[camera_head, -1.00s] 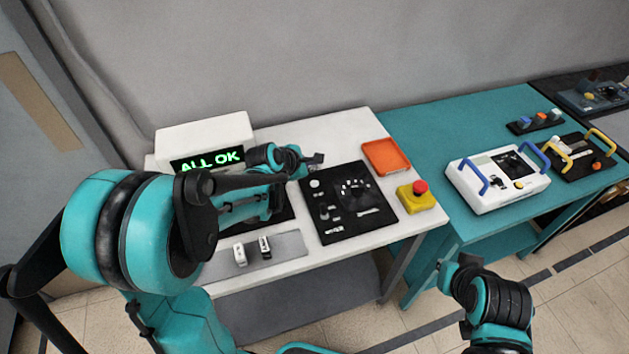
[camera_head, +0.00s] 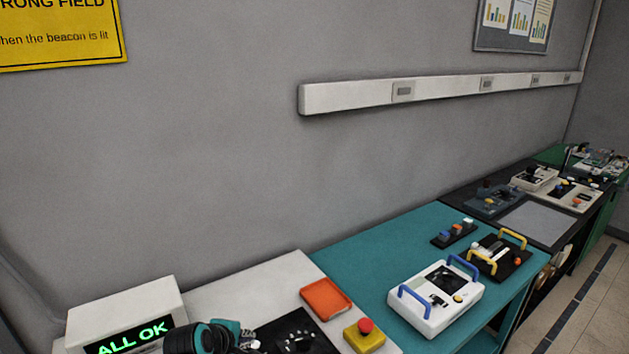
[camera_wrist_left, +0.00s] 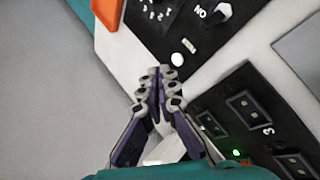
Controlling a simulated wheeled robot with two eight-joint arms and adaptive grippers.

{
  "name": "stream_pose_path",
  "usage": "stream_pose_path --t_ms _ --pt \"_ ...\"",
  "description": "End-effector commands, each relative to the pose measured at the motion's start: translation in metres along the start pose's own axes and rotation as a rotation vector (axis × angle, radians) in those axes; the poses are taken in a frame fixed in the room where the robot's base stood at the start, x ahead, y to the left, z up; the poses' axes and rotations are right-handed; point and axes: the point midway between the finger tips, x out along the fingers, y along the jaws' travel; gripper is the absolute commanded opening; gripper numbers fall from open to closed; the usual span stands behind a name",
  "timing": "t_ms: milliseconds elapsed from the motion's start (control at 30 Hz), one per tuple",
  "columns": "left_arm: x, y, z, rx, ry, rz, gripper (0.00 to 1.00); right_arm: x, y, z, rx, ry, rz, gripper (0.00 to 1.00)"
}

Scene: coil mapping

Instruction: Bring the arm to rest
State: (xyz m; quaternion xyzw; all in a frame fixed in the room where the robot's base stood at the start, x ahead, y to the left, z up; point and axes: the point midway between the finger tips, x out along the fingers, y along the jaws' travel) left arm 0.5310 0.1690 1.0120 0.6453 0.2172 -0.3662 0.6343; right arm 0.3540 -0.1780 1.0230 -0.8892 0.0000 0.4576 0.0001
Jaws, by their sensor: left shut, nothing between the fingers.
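My left gripper (camera_head: 250,343) shows at the bottom edge of the head view, beside the display box, with its arm mostly cut off by the frame. In the left wrist view the fingers (camera_wrist_left: 163,78) are shut together with nothing between them, above the white table. The display box (camera_head: 130,315) reads "ALL OK" in green. A black panel (camera_head: 292,335) lies just right of the gripper. My right gripper is out of view.
An orange tray (camera_head: 326,298) and a yellow box with a red button (camera_head: 364,336) sit on the white table (camera_head: 265,278). A white device with blue handles (camera_head: 436,298) stands on the teal table (camera_head: 370,250). The grey wall is behind.

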Motion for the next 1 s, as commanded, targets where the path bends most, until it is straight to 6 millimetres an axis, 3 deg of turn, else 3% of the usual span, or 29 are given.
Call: stream_pose_path --t_ms 33,200,400,500,700,1000 --pt "-0.018 -0.011 0.007 0.135 0.012 -0.015 0.0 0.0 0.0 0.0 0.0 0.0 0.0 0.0" --pt "-0.068 -0.051 0.021 0.645 0.05 -0.079 0.0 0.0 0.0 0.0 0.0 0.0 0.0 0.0" --pt "-0.107 -0.099 0.027 1.159 0.068 -0.159 0.0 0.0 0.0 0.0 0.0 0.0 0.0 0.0" --pt "-0.117 -0.115 0.027 1.324 0.069 -0.189 0.0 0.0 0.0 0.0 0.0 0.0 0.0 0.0" --pt "-0.123 -0.127 0.027 1.456 0.067 -0.214 0.0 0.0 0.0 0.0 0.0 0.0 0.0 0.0" --pt "-0.123 -0.126 0.027 1.457 0.067 -0.214 0.0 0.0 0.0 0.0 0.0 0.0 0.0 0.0"
